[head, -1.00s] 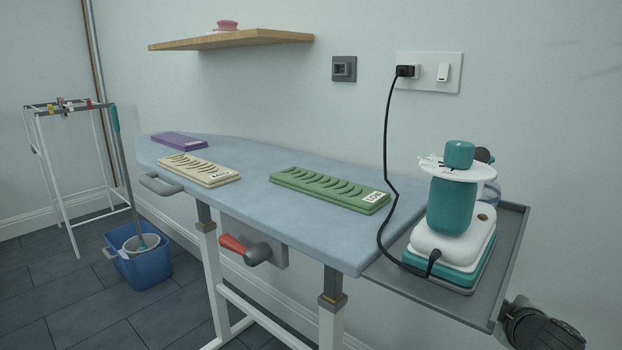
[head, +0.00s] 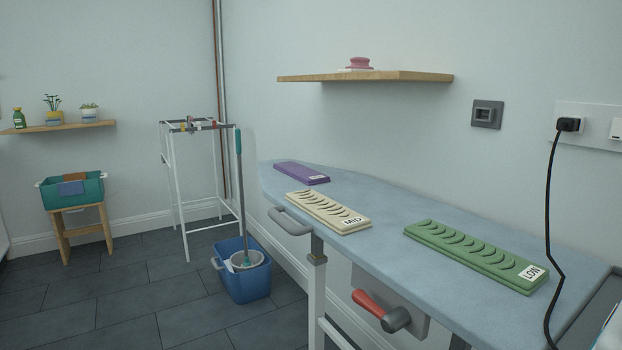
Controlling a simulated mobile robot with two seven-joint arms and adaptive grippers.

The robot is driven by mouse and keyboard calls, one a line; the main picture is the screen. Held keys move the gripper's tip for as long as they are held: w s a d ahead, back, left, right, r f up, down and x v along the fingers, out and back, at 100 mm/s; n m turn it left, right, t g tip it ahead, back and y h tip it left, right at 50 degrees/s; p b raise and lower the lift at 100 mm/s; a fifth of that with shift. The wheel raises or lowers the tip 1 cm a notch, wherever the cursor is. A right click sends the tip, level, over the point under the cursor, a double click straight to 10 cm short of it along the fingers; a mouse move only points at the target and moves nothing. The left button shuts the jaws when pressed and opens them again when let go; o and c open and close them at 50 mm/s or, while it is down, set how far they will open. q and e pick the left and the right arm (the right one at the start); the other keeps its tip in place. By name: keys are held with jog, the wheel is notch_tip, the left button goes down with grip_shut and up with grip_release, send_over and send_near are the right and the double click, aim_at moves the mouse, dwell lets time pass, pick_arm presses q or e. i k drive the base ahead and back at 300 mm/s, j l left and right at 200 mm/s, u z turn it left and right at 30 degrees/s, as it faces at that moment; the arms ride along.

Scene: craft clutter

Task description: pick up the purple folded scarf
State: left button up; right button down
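The purple folded scarf (head: 302,173) lies flat at the far, left end of the ironing board (head: 390,208). It is a long flat block with a small pale label at its right end. A cream folded piece (head: 328,211) labelled MID lies in front of it, apart from it. A green folded piece (head: 474,256) with a white label lies farther right on the board. Neither of my grippers shows in the head view.
A blue bucket (head: 242,270) with a mop stands on the floor left of the board, near a white rack (head: 183,190). A black cord (head: 549,230) hangs at right. A wooden shelf (head: 365,77) is above the board. Floor at lower left is clear.

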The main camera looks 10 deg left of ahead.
aim_at(306, 176)
jog(key=u, duration=1.25)
jog(key=i+u, duration=0.2)
jog(key=i, duration=1.3)
jog(key=i+j+u, duration=0.1)
jog(key=i+u, duration=0.6)
jog(key=i, duration=0.2)
jog(key=i+l+u, duration=0.15)
jog(key=i+u, duration=0.2)
jog(key=i+j+z, duration=0.1)
jog(key=i+z, duration=0.3)
jog(key=i+j+z, duration=0.25)
jog(key=i+z, duration=0.15)
